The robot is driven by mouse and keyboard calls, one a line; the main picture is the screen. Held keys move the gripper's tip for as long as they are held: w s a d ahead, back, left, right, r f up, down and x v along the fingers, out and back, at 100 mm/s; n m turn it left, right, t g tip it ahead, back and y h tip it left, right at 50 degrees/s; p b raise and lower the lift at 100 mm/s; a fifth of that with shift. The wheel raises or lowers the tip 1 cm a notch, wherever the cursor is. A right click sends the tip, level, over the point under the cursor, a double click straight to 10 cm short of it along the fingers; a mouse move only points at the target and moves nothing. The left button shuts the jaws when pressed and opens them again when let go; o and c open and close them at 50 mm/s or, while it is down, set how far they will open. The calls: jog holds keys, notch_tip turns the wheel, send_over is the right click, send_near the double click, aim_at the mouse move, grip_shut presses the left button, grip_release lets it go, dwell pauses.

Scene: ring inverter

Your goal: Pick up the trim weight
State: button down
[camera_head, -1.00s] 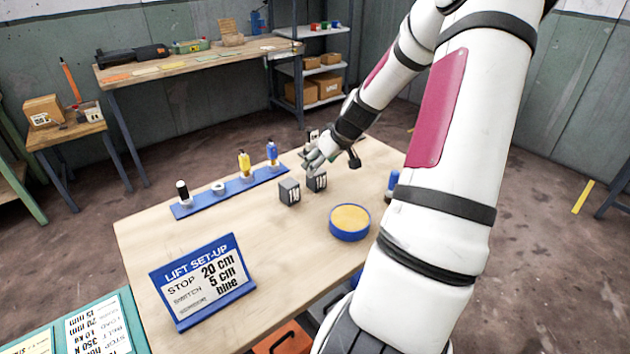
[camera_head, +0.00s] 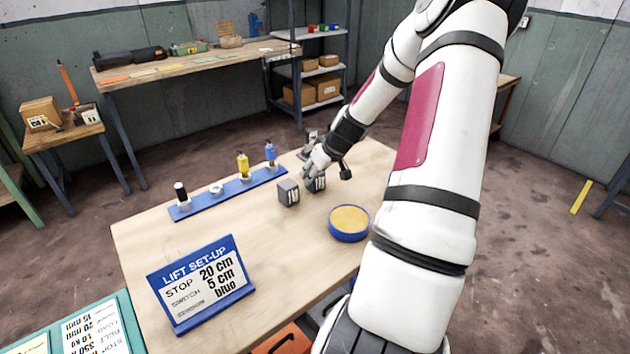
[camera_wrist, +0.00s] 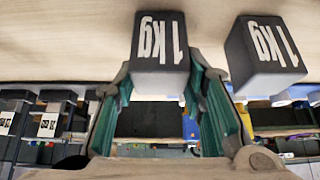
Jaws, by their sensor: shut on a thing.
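Two dark grey blocks stand side by side on the wooden table. The right one is the trim weight (camera_head: 317,185), with my gripper (camera_head: 314,174) over it from above. In the wrist view this weight (camera_wrist: 160,52), marked "1 kg", sits between the fingers of my gripper (camera_wrist: 160,80), which are shut on it. Its upper part is partly hidden by the fingers in the head view. It appears to be at table level. The other block (camera_head: 288,193), also marked "1 kg" in the wrist view (camera_wrist: 264,48), stands close by, apart from the fingers.
A round blue dish with a yellow top (camera_head: 349,222) is in front, to the right. A blue "LIFT SET-UP" sign (camera_head: 203,283) stands at front left. The table between sign and blocks is clear.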

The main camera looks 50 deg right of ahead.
jog(key=shift+r, duration=0.2)
notch_tip(320, 180, up, 10)
jog(key=shift+f+p, duration=0.1)
jog(key=shift+p, duration=0.2)
dwell(0.3)
